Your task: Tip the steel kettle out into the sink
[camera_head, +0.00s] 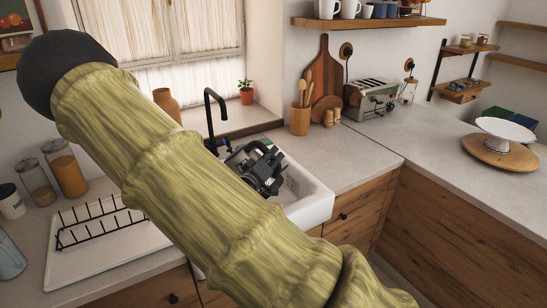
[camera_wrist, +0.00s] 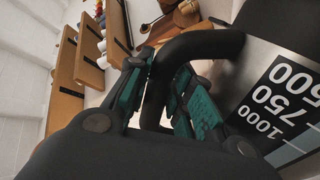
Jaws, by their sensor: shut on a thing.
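My gripper (camera_wrist: 163,78), with teal pads, is shut on the black handle (camera_wrist: 205,45) of the steel kettle (camera_wrist: 262,72) in the wrist view. The kettle's silver side carries a dark volume scale and fills the right of that view. Its spout and most of its body are out of frame. In the head view my gripper (camera_head: 262,167) is over the white sink (camera_head: 318,203), right of the black tap (camera_head: 209,112). The kettle cannot be made out there, and my arm covers much of the sink's left side. I cannot tell the kettle's tilt or contents.
A dish rack (camera_head: 100,220) on a white drainer and glass jars (camera_head: 66,168) stand left of my arm. A toaster (camera_head: 372,98), a utensil pot (camera_head: 300,120) and a cake stand (camera_head: 497,140) are on the right. The counter right of the sink (camera_head: 345,150) is clear.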

